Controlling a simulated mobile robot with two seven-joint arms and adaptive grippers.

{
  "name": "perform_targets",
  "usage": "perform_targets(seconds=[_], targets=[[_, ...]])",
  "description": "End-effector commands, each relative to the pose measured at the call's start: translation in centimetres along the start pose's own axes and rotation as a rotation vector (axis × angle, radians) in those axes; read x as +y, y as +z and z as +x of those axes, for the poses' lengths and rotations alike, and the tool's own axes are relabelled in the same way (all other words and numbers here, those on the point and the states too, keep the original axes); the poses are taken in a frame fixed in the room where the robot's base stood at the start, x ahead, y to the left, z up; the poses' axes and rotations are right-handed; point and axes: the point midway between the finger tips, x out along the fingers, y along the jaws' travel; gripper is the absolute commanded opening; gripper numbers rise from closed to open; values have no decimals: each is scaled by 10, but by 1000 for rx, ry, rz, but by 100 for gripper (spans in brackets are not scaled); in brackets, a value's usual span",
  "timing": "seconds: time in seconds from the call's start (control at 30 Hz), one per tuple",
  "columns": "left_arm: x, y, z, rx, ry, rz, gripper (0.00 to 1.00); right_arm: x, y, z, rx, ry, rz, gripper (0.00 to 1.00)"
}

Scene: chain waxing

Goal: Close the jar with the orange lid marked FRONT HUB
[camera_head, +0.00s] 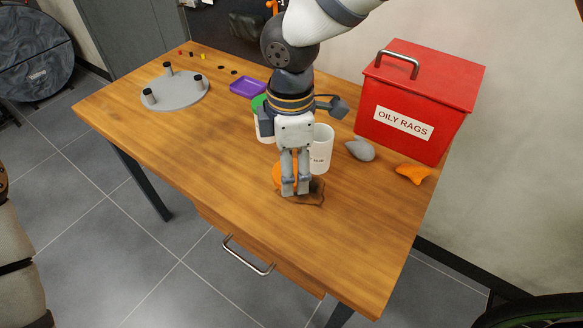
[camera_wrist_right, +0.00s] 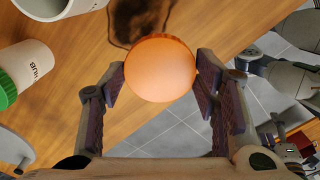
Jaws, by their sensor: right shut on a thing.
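My right gripper (camera_head: 295,188) points down over the table and is shut on an orange lid (camera_head: 278,174), which shows to the left of and behind the fingers. In the right wrist view the round lid (camera_wrist_right: 160,68) sits between the fingertips; I cannot read any marking on it. A white jar (camera_head: 321,150) stands upright and open just behind and right of the gripper, apart from the lid. Its rim shows in the wrist view (camera_wrist_right: 48,12). A second white jar (camera_wrist_right: 33,62) has a green lid (camera_wrist_right: 6,90) and lettering ending in HUB. My left gripper is not in view.
A brown patch (camera_head: 314,193) lies by the fingers. A red OILY RAGS box (camera_head: 420,95), a grey lump (camera_head: 360,149) and an orange rag (camera_head: 412,173) are at right. A purple tray (camera_head: 247,88) and grey round stand (camera_head: 175,93) are behind left. The front tabletop is clear.

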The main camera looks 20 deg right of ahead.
Motion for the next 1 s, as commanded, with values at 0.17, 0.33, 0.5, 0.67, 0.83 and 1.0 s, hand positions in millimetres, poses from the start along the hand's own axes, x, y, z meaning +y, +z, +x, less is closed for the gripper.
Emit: perform_targets(seconds=[0.17,0.33,0.5,0.67,0.83,1.0], targets=[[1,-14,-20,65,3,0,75,-47,-5,-31,-1,14,-2,41],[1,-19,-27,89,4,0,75,-77,-9,-40,1,9,-1,41],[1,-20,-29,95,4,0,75,-90,-10,-43,-1,2,0,41],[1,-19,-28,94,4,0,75,-92,-11,-43,0,0,1,41],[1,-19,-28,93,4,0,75,-92,-11,-42,0,0,1,41],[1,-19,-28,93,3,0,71,-90,-7,-42,-1,0,72,41]])
